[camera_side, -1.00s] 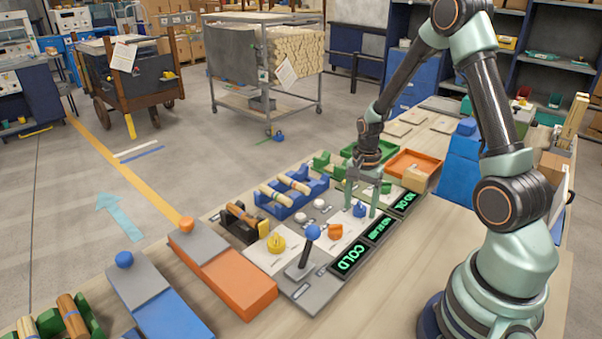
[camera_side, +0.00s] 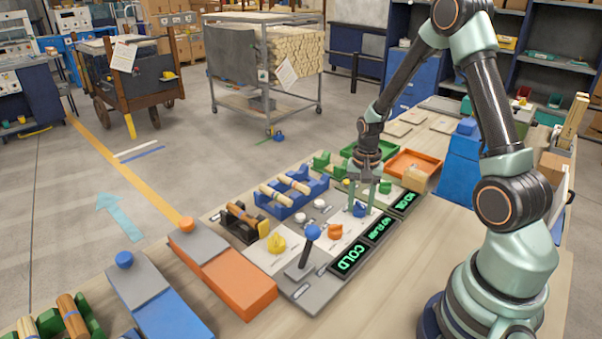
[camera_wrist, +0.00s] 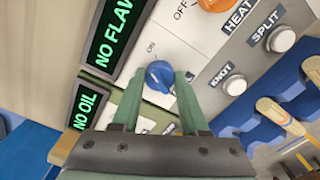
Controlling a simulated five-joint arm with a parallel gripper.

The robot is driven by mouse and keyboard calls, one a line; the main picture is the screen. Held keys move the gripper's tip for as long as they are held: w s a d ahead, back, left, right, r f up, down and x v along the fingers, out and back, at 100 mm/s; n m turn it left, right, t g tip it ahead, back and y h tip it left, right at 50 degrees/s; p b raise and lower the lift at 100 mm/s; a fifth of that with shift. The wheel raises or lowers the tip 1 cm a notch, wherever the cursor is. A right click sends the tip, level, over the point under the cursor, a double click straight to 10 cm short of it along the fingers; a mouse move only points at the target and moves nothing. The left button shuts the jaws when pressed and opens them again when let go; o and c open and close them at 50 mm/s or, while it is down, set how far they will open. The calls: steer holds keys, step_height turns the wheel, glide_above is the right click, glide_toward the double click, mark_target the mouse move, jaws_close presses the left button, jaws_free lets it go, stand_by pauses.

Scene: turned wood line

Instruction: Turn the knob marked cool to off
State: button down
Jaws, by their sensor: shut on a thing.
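A blue knob (camera_side: 360,210) sits on a pale panel near the middle of the control strip. In the wrist view, the blue knob (camera_wrist: 158,76) has "ON" printed above it and slightly left. Its other markings are covered by my fingers or too small to read, so I see no word "cool". My gripper (camera_side: 361,205) points down from above and is shut on this knob, one finger on each side. In the wrist view, my gripper (camera_wrist: 158,78) has the knob between its fingertips.
An orange knob (camera_side: 335,232) marked "HEAT" is close by. A blue-topped lever (camera_side: 313,233) and yellow knob (camera_side: 276,243) stand farther left, a green knob (camera_side: 385,187) farther right. Green-lit displays read "COLD" (camera_side: 350,258), "NO FLAW" (camera_side: 381,230) and "NO OIL" (camera_side: 406,202).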

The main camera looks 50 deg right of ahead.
mark_target(360, 204)
steer(key=n, duration=1.4)
stand_by(0.4)
steer(key=shift+c, duration=2.1)
jaws_free()
steer(key=shift+r, duration=0.1)
step_height(360, 204, up, 12)
steer(key=shift+a+r, duration=0.1)
